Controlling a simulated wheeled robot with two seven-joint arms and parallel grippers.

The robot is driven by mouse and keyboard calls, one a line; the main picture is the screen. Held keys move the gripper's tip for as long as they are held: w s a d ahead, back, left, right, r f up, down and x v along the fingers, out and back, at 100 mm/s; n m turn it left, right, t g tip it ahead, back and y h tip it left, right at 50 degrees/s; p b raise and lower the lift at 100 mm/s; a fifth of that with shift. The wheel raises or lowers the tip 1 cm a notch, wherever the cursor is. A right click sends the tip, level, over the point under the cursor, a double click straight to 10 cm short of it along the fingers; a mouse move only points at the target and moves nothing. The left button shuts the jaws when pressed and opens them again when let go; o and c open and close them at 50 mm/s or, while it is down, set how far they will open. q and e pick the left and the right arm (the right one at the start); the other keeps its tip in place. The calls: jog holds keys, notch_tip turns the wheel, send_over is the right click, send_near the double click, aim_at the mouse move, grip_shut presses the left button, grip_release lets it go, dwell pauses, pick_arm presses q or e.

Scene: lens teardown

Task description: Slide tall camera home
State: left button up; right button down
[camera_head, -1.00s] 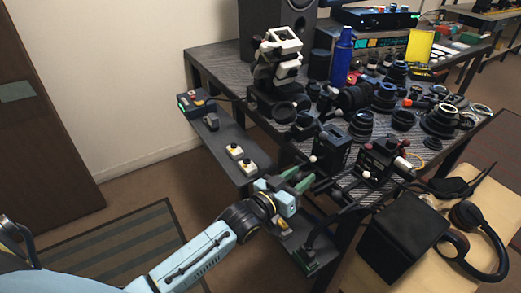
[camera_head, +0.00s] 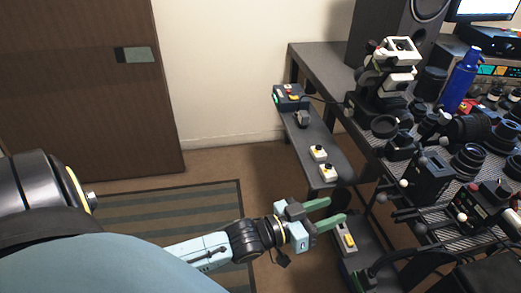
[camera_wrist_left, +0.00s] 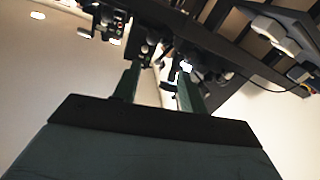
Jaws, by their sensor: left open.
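My left gripper (camera_head: 337,210) has green fingers that are spread apart and empty. It is in the air just left of the workbench's front legs, above the floor. In the left wrist view the two fingers (camera_wrist_left: 157,82) stand apart with nothing between them. A tall black camera-like body (camera_head: 430,176) stands near the bench's front edge, right of the gripper and clear of it. A similar black body with a red knob (camera_head: 482,204) stands to its right. I cannot tell for sure which one is the tall camera. My right gripper is not seen.
A narrow side shelf (camera_head: 313,135) holds small button boxes (camera_head: 319,153) and a control box (camera_head: 291,97). A lower shelf holds another yellow-button box (camera_head: 345,238). A microscope (camera_head: 388,78), blue bottle (camera_head: 461,80) and several lenses crowd the bench. The striped mat (camera_head: 190,215) is clear.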

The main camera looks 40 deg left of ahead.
pick_arm(q)
jog(key=p+v, duration=0.2)
jog(key=v, duration=0.7)
jog(key=a+f+n+g+y+p, duration=0.1)
jog(key=a+f+g+y+p, duration=0.2)
jog(key=f, duration=0.9)
jog(key=shift+s+a+f+y+p, duration=0.45)
jog(key=shift+a+y+p, duration=0.45)
jog(key=shift+a+p, duration=0.6)
jog(key=shift+d, duration=0.15)
